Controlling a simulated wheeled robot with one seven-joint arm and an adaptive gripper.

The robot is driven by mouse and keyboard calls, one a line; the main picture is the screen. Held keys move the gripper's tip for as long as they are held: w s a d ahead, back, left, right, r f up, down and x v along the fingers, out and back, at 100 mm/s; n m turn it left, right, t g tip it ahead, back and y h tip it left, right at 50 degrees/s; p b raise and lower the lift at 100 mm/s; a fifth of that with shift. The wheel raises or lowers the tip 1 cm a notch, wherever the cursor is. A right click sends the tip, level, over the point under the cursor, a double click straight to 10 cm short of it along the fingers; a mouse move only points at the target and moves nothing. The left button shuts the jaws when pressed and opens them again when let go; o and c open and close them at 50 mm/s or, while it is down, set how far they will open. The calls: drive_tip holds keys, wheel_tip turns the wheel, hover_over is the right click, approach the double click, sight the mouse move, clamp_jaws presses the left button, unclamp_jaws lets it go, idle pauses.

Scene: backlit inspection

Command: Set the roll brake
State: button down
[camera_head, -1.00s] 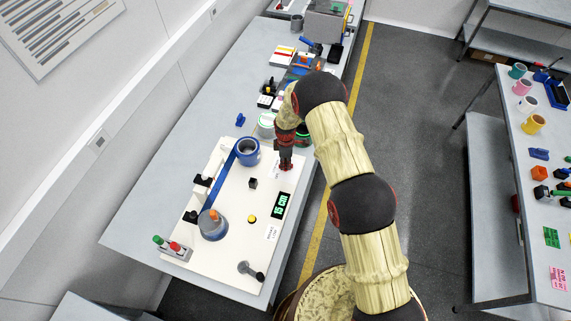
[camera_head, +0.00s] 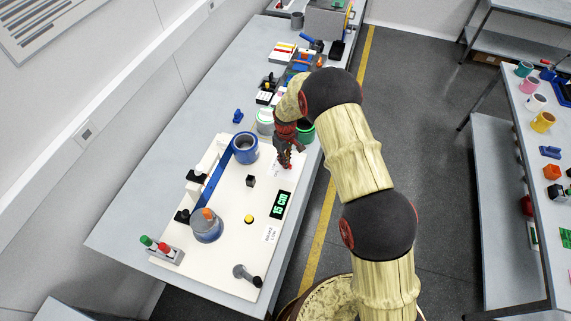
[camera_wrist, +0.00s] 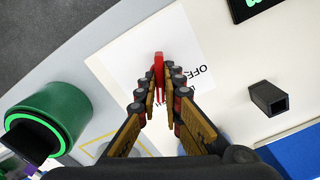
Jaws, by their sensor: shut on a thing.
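My gripper (camera_head: 284,160) is at the far right corner of a white panel (camera_head: 225,258) on the bench. In the wrist view, the fingers (camera_wrist: 159,92) are closed around a small upright red lever (camera_wrist: 158,66). The lever stands by a white label (camera_wrist: 118,58) with partly hidden print that seems to include "OFF". The panel also bears a blue roll (camera_head: 245,149), a blue strip (camera_head: 213,184), a grey-blue roll with an orange top (camera_head: 206,226), and a display (camera_head: 281,205) reading "15 cm".
A black square post (camera_head: 250,181), which also shows in the wrist view (camera_wrist: 268,98), a yellow button (camera_head: 249,219) and a black-knobbed lever (camera_head: 246,275) stand on the panel. A green round container (camera_wrist: 50,118) is close beside my gripper. A second table (camera_head: 545,190) stands right.

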drive_tip(key=m+b, duration=0.2)
drive_tip(key=m, duration=0.1)
drive_tip(key=shift+f+m, duration=0.1)
drive_tip(key=shift+m, duration=0.2)
drive_tip(key=shift+w+m+b, duration=0.1)
drive_tip(key=shift+m+b, duration=0.55)
drive_tip(key=shift+m, duration=0.85)
drive_tip(key=c, duration=2)
unclamp_jaws()
drive_tip(key=shift+c, duration=0.2)
drive_tip(key=shift+o, duration=0.6)
wheel_tip(320, 180, up, 12)
